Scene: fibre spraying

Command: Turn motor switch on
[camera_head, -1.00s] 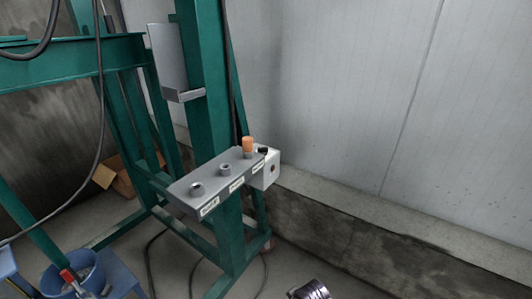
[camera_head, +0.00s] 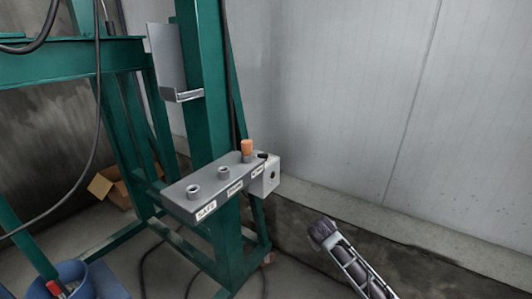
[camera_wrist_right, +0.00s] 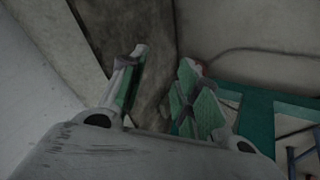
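A grey control panel (camera_head: 210,190) is fixed to a green post. On its top are two round grey fittings (camera_head: 194,191) and (camera_head: 223,172) and an orange knob (camera_head: 247,148) at the far end. A light grey box (camera_head: 265,178) with a dark round spot joins the right end. My right arm (camera_head: 352,262) shows at lower right, apart from the panel. My right gripper (camera_wrist_right: 163,92) is open and empty, its green-padded fingers spread. My left gripper is not in view.
The green frame (camera_head: 205,90) carries a grey plate (camera_head: 168,60) above the panel. A blue bucket (camera_head: 72,274) and a cardboard box (camera_head: 108,187) are at the left. A wall and low concrete ledge lie behind. Space right of the panel is free.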

